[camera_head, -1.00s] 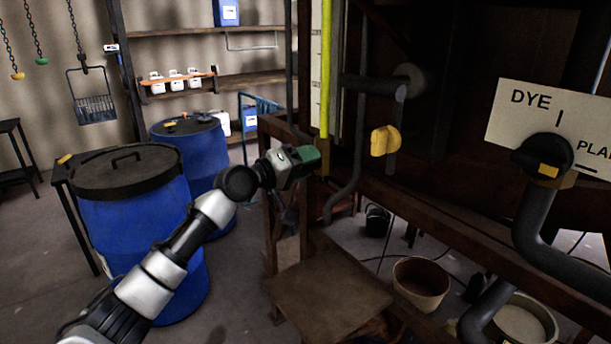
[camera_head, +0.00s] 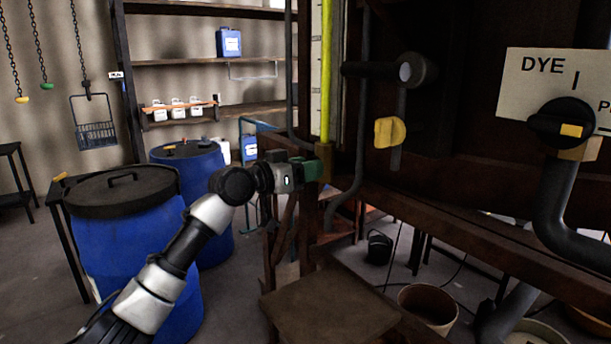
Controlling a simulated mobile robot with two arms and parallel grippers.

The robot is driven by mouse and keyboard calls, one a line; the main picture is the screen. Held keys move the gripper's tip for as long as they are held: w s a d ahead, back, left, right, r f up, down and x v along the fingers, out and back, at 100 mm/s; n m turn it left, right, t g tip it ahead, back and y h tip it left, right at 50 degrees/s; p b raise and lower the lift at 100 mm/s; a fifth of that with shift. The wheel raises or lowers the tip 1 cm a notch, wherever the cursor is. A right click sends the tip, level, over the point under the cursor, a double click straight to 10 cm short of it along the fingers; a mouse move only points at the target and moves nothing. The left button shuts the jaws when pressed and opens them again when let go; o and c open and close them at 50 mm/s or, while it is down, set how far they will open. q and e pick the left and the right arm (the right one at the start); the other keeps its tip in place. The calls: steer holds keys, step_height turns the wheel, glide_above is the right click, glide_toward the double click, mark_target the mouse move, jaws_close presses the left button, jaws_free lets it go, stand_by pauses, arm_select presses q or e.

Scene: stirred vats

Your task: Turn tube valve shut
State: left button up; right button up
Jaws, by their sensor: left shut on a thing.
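The sight tube (camera_head: 327,75) is a bright yellow-green upright column beside a white scale. At its foot is a brownish valve body (camera_head: 325,160). A green handle (camera_head: 313,171) sits at the left of this body. My left gripper (camera_head: 303,174) reaches in from the left and is shut on the green handle; its fingers are mostly hidden, and the handle's exact angle is hard to tell. My right gripper is not in view.
A yellow valve handle (camera_head: 390,132) and a black knob (camera_head: 562,123) under a DYE plate (camera_head: 545,80) are to the right. Blue drums (camera_head: 130,240) stand left. A brown step (camera_head: 330,308) and a bucket (camera_head: 428,305) are below.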

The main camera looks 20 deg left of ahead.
arm_select(q)
steer(key=shift+f+m+b, duration=0.15)
steer(key=shift+m+b, duration=0.15)
steer(key=shift+m, duration=0.5)
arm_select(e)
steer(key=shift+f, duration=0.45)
arm_select(q)
steer(key=o, duration=0.9)
steer(key=b+v, duration=0.1)
steer(key=v, duration=1)
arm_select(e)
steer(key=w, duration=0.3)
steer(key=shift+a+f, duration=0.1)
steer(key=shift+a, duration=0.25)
arm_select(q)
steer(key=shift+w, duration=0.1)
